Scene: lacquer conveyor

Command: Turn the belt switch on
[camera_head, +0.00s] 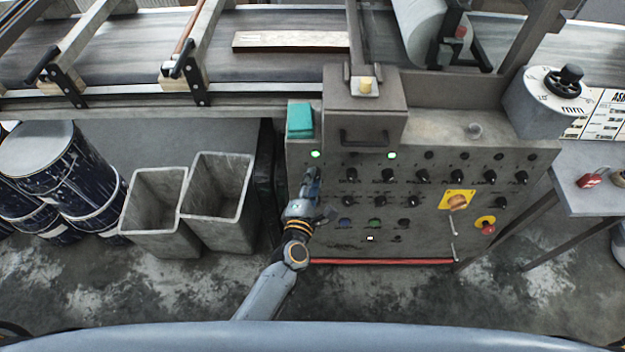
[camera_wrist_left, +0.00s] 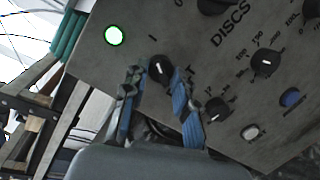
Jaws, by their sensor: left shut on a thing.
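The belt switch is a black rotary knob (camera_wrist_left: 160,70) with a white pointer line, at the left end of the panel's upper knob row. In the left wrist view its pointer appears to face roughly toward the "I" mark; part of its label is hidden by a finger. My left gripper (camera_head: 313,182) is at the panel and hides this knob in the head view. In the left wrist view its fingers (camera_wrist_left: 155,98) are shut on the knob, one on each side. A lit green lamp (camera_head: 316,154) is above the knob; it also shows in the left wrist view (camera_wrist_left: 114,35).
The grey control panel (camera_head: 450,232) carries several other knobs, a second lit green lamp (camera_head: 392,155) and a red emergency button (camera_head: 488,228). A teal box (camera_head: 300,120) is at its top left. Two grey bins (camera_head: 160,240) and blue drums (camera_head: 85,185) stand left.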

